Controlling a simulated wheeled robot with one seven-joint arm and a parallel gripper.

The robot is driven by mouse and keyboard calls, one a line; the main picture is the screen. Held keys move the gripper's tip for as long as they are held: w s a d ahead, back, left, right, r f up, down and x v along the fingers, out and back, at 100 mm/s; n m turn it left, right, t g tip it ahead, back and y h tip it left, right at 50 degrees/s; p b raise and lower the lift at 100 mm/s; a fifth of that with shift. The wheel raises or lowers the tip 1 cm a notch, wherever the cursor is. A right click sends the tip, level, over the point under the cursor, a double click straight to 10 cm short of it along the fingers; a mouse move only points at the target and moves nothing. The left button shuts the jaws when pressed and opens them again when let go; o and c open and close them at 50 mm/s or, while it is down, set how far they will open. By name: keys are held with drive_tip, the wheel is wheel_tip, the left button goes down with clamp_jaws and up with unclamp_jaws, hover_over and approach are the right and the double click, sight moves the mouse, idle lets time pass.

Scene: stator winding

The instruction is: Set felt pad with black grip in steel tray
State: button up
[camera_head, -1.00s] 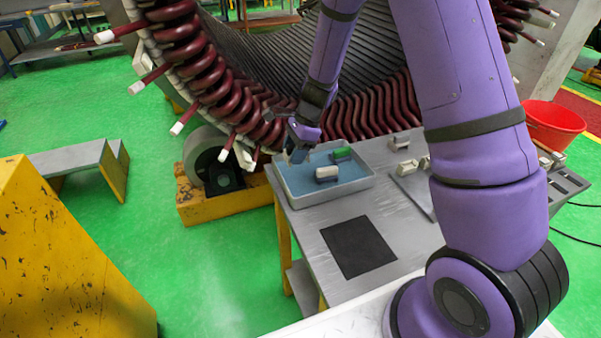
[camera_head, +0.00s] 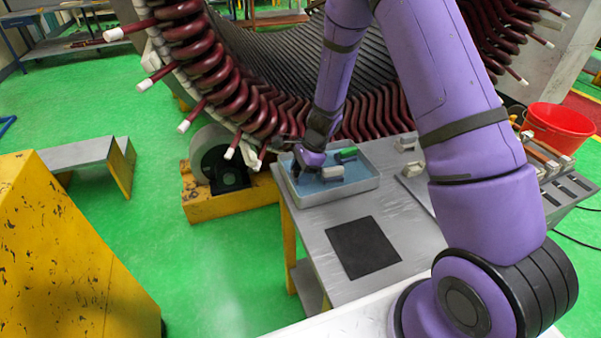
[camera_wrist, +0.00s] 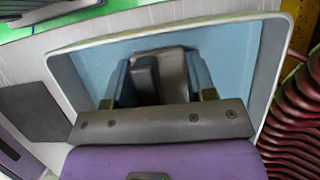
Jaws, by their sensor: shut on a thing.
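A shallow grey-rimmed tray (camera_head: 350,193) with a blue floor stands at the table's far left corner. My gripper (camera_head: 306,174) reaches down into its left part. In the wrist view my gripper (camera_wrist: 158,88) is shut on a dark grey block-like grip (camera_wrist: 172,72), seen over the blue floor, and I take this as the felt pad's black grip. Any felt under it is hidden, and I cannot tell whether it touches the floor. A flat grey plate-like tray (camera_head: 416,192) lies further right, partly behind my arm. I cannot tell which is the steel tray.
A pale-topped block (camera_head: 333,174) and a green-topped block (camera_head: 346,155) lie in the blue-floored tray, right of my gripper. A black mat (camera_head: 362,247) lies on the table (camera_head: 310,240). Small pale blocks (camera_head: 405,143) stand at right. The stator's dark red coils (camera_head: 235,95) rise close behind.

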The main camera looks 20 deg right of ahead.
drive_tip(key=o, duration=1)
drive_tip(key=shift+f, duration=0.1)
drive_tip(key=s+d+r+n, duration=0.2)
drive_tip(key=r, duration=0.9)
drive_tip(key=s+d+r+n, duration=0.2)
drive_tip(key=s+r, duration=0.1)
drive_tip(key=r, duration=0.8)
drive_tip(key=s+d+r+n+t+h, duration=0.1)
drive_tip(key=s+r+n+t+h, duration=0.1)
drive_tip(key=s+r+n, duration=0.5)
drive_tip(key=s+d+r+n+t+h, duration=0.2)
drive_tip(key=s+r+n, duration=0.5)
drive_tip(key=s, duration=1.2)
drive_tip(key=shift+r+t, duration=0.6)
drive_tip(key=shift+r, duration=1.05)
